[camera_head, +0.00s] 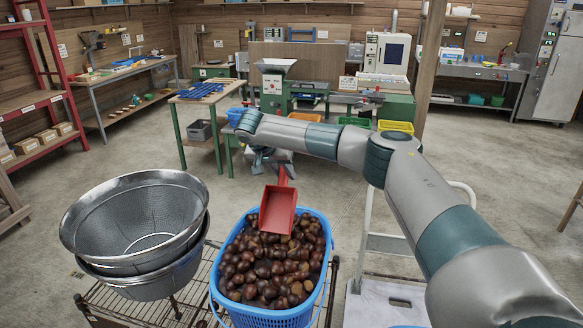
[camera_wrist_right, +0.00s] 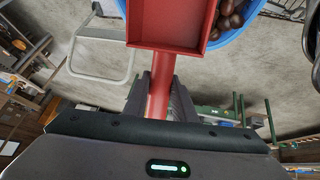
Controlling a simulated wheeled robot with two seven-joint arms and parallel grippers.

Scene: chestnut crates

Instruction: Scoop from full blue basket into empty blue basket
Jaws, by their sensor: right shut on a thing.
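A blue basket (camera_head: 325,262) full of brown chestnuts (camera_head: 268,268) stands on a wire rack at the lower middle of the head view. My right gripper (camera_head: 283,170) is shut on the handle of a red scoop (camera_head: 278,210). The scoop's tray is over the far part of the basket, and no chestnuts show in it. Whether it touches the chestnuts is unclear. The right wrist view shows the red handle between the fingers (camera_wrist_right: 160,92), with the scoop (camera_wrist_right: 170,22) beyond. I cannot make out an empty blue basket for certain. My left gripper is not in view.
Two stacked metal colanders (camera_head: 135,225) stand on the wire rack (camera_head: 120,305) left of the basket. A white step or trolley frame (camera_head: 385,245) is to the right. Workbenches and several coloured crates (camera_head: 396,127) stand farther back. Open concrete floor lies between.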

